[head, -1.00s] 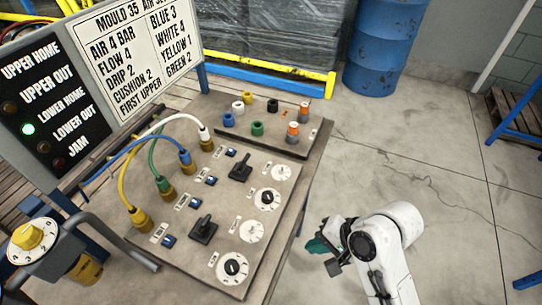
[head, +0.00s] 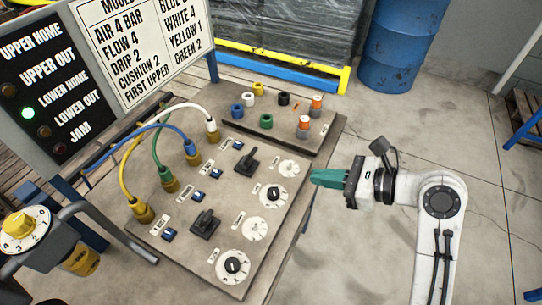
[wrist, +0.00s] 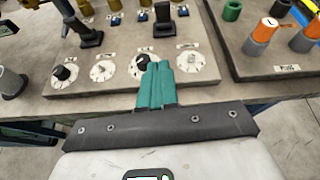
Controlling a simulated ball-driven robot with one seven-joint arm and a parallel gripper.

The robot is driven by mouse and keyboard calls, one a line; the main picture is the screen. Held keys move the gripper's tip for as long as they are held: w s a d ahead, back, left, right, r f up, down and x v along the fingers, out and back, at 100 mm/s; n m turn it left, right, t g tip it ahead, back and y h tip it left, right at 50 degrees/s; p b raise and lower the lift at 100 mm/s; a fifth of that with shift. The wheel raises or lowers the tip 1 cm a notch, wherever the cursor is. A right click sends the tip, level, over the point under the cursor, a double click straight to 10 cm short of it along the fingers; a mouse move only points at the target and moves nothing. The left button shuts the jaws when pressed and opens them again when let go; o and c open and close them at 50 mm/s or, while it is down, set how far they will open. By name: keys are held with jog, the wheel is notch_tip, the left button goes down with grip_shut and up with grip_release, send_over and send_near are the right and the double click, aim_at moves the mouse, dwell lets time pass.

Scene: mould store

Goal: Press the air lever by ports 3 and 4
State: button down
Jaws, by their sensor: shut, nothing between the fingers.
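The black air lever by the blue and white hose ports (head: 247,161) stands up from its base on the sloped panel. It also shows in the wrist view (wrist: 165,27), beyond the fingers. A second black lever (head: 205,222) sits by the yellow and green ports, at left in the wrist view (wrist: 88,36). My gripper (head: 314,178) is shut and empty, its green fingers at the panel's right edge, pointing left. In the wrist view the fingertips (wrist: 160,66) overlap a black-knobbed dial (wrist: 141,60). The fingers appear apart from the lever; their height over the panel is unclear.
Dials line the panel's right edge, between gripper and levers, including a lower black-knobbed dial (head: 232,265). Yellow, green, blue and white hoses (head: 157,104) arch on the left. A board with coloured sockets and orange-topped plugs (head: 304,123) lies behind. Free floor (head: 390,135) is at right.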

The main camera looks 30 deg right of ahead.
jog(key=shift+w+d+r+m, duration=0.1)
jog(key=shift+d+r+m, duration=0.05)
jog(key=shift+r+m, duration=0.25)
send_near(249, 158)
jog(key=f, duration=0.1)
jog(key=w+f, duration=0.1)
jog(key=f, duration=0.2)
jog(key=shift+w+f, duration=0.15)
jog(key=shift+w, duration=0.2)
jog(key=shift+w+a+r, duration=0.65)
jog(key=shift+w, duration=0.2)
jog(key=shift+w+a+r, duration=0.25)
jog(key=shift+w+a, duration=0.1)
jog(key=shift+w, duration=0.1)
jog(key=shift+w+r+p, duration=0.15)
jog(key=shift+p, duration=0.3)
